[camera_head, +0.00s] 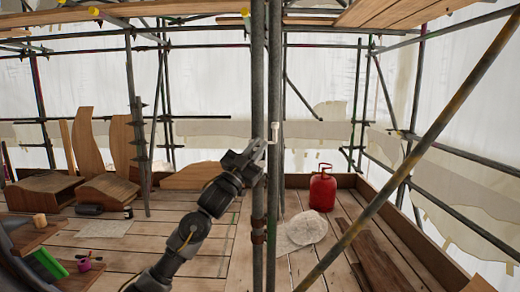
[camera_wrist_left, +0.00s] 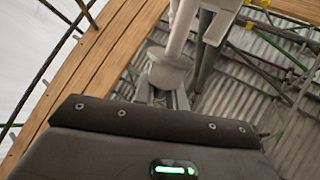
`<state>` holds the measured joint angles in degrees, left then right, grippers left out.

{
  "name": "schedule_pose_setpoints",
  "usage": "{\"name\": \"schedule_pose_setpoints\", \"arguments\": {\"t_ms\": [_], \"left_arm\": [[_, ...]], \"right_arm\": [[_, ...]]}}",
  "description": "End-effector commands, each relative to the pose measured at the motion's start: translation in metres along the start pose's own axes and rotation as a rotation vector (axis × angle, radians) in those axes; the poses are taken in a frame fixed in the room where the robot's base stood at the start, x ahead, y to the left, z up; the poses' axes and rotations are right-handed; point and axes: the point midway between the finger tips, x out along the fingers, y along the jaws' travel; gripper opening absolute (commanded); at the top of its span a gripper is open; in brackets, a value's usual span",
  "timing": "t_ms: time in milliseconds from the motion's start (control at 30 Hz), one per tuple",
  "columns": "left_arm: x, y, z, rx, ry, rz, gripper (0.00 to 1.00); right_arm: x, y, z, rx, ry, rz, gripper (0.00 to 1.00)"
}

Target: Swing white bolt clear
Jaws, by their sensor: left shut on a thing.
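The white bolt (camera_head: 275,131) stands upright by the grey scaffold poles at the centre of the head view, its pale head on top. My left gripper (camera_head: 261,146) reaches up from below to the poles and is shut on the white bolt. In the left wrist view a pale, round-flanged part of the bolt (camera_wrist_left: 168,68) sits just beyond my left gripper (camera_wrist_left: 160,97). The fingertips are small and partly hidden there, so the exact grip is unclear. My right gripper is not in view.
Two upright scaffold poles (camera_head: 258,80) stand close by the gripper. A rusty diagonal pole (camera_head: 410,160) crosses the right side. A red canister (camera_head: 322,190) and a pale sack (camera_head: 302,229) rest on the plank floor. Wooden pieces (camera_head: 108,188) lie at left.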

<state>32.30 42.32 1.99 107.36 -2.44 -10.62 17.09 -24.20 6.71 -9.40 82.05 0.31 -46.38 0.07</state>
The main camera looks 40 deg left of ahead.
Motion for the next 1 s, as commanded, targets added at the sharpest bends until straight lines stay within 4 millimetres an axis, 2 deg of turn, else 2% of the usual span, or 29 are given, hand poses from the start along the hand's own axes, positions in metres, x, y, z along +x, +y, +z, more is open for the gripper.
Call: {"name": "schedule_pose_setpoints", "arguments": {"t_ms": [33, 200, 967, 1000], "left_arm": [[-0.0031, 0.0067, 0.0034, -0.004, -0.008, 0.013, 0.0], [-0.006, 0.0093, 0.0033, -0.005, -0.009, 0.016, 0.0], [-0.0088, 0.012, 0.0032, -0.006, -0.009, 0.021, 0.0], [-0.0089, 0.0121, 0.0032, -0.006, -0.009, 0.021, 0.15]], "right_arm": [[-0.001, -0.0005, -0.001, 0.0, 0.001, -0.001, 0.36], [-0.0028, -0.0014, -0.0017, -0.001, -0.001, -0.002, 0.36], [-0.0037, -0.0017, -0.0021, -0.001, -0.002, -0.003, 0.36], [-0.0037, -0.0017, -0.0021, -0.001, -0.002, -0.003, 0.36]]}}
